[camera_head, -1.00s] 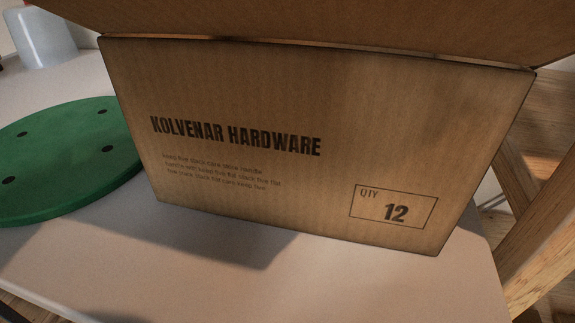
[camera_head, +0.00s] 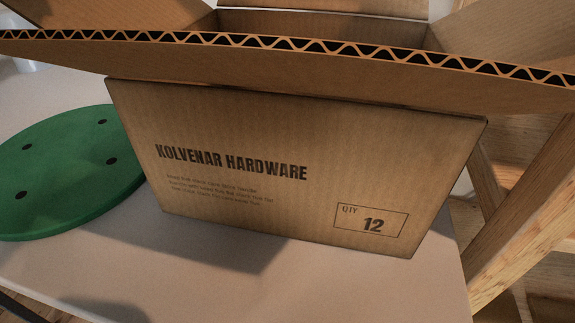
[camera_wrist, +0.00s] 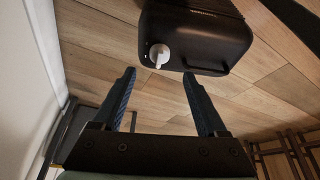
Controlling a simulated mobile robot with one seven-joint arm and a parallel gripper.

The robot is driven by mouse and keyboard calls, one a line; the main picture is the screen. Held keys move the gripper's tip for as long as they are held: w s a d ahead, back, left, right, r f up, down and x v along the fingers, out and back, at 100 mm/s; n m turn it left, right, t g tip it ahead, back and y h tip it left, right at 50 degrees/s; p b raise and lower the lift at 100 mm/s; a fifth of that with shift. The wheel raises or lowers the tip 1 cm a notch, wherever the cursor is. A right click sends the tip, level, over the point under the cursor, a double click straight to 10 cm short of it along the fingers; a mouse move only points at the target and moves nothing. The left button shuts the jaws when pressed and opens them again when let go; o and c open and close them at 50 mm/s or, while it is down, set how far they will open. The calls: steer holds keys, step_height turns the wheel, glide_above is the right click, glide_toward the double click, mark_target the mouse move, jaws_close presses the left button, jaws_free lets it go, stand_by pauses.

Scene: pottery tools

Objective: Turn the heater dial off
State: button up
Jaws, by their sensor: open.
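A black heater (camera_wrist: 203,35) stands on the wooden floor at the top of the wrist view. A round white dial (camera_wrist: 159,54) with a raised grip is on its face, toward the left end. My gripper (camera_wrist: 157,75) is open and empty, its two dark fingers pointing toward the heater. The dial appears between the finger lines, beyond the tips, and does not look touched. How far off it is I cannot tell. The head view shows neither the heater nor my gripper.
In the head view an open cardboard box (camera_head: 270,165) stands on a pale table (camera_head: 215,270), its front flap folded outward. A green round disc (camera_head: 65,170) lies left of it. A wooden frame (camera_head: 525,200) stands at right. A pale wall (camera_wrist: 25,80) is left in the wrist view.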

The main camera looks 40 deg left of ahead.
steer(key=p+v, duration=0.1)
steer(key=v, duration=0.4)
steer(key=shift+r+p, duration=0.1)
steer(key=shift+p, duration=0.25)
